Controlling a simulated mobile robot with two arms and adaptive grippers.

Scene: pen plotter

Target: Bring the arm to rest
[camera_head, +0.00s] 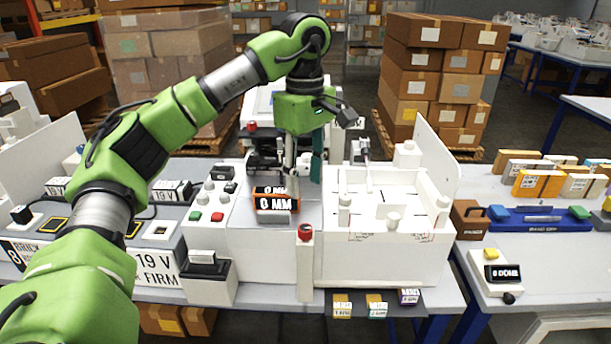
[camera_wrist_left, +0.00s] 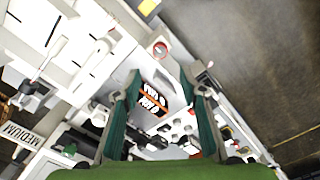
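My left arm (camera_head: 150,130) comes in from the left, arches over the bench and points its gripper down. The left gripper (camera_head: 303,172) hangs just behind and above a small black and orange display (camera_head: 274,203) reading "0 MM". In the left wrist view the two teal fingers of the gripper (camera_wrist_left: 159,76) stand wide apart with nothing between them. The display (camera_wrist_left: 152,101) shows beyond the fingers in that view. Whether the fingertips touch anything below cannot be told. My right arm and gripper are not in view.
A white plotter-like machine (camera_head: 385,250) with an upright side panel (camera_head: 434,165) stands right of the gripper. A red-topped post (camera_head: 305,262) is in front. A button panel (camera_head: 205,205) stands to the left. A blue tray (camera_head: 535,222) lies on the right table.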

